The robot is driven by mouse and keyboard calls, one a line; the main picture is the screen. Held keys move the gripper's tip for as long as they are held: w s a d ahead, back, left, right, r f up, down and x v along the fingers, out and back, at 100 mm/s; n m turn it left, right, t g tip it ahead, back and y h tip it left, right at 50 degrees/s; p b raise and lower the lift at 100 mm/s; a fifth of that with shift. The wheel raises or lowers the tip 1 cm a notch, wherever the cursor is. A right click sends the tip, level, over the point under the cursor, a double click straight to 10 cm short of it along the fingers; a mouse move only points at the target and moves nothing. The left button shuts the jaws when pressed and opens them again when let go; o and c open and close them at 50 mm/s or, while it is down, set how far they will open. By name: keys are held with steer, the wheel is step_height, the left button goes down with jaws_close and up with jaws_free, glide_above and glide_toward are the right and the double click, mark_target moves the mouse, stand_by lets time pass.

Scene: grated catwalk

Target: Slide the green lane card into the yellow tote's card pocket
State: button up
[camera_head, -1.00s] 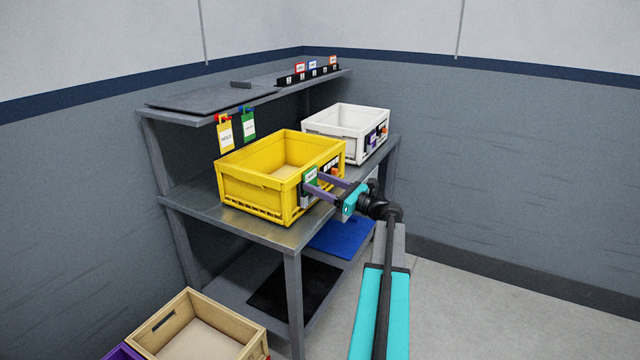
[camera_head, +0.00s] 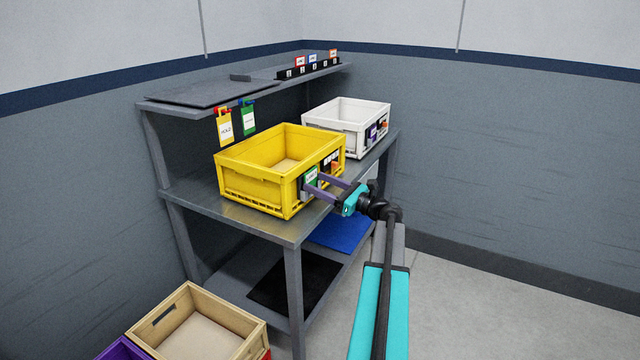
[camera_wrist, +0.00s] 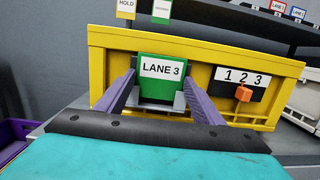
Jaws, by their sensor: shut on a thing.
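The yellow tote (camera_head: 257,186) stands on the middle shelf of the rack, and its front wall fills much of the wrist view (camera_wrist: 197,50). The green lane card (camera_wrist: 161,71), marked LANE 3, is upright against that wall. My gripper (camera_head: 312,182) is shut on the card, with a purple finger at each side of it in the wrist view (camera_wrist: 160,92). The card's lower edge is at a grey card pocket (camera_wrist: 150,101) on the tote. I cannot tell how deep the card sits in it.
A 1 2 3 label with an orange marker (camera_wrist: 243,93) is right of the card. A white tote (camera_head: 335,119) stands behind the yellow one. Yellow and green tags (camera_head: 248,119) hang from the top shelf. A wooden crate (camera_head: 250,326) is on the lower left.

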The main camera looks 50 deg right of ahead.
steer(key=shift+f, duration=0.25)
steer(key=o, duration=1.6)
steer(key=shift+c, duration=0.2)
steer(key=shift+r, duration=0.1)
step_height(320, 180, up, 8)
steer(key=p, duration=0.5)
steer(key=shift+p, duration=0.35)
